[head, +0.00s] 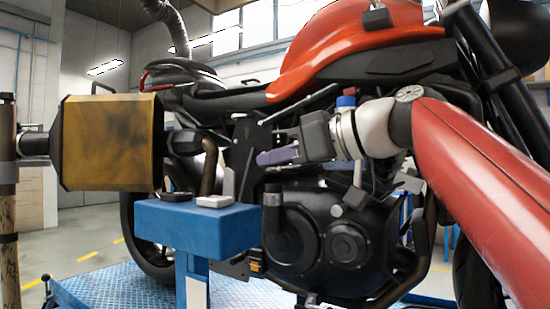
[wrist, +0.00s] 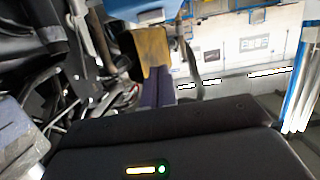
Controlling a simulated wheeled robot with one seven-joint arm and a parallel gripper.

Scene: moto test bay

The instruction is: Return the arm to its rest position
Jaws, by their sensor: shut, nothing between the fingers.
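My gripper (head: 262,158) is in the middle of the head view, in front of the motorcycle's side. Its purple fingers are together with nothing between them and point left. My red and white arm reaches in from the right. In the wrist view the shut fingers (wrist: 157,78) extend up from the dark gripper body, and the yellow-brown box (wrist: 151,45) shows just beyond their tips. I cannot tell from the pictures how close the fingers are to the motorcycle.
The red motorcycle (head: 350,40) stands behind my arm on a blue platform (head: 130,285). A blue stand (head: 195,232) with small grey and black items on top is left of and below my gripper. The yellow-brown box (head: 112,142) is on a post at the left.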

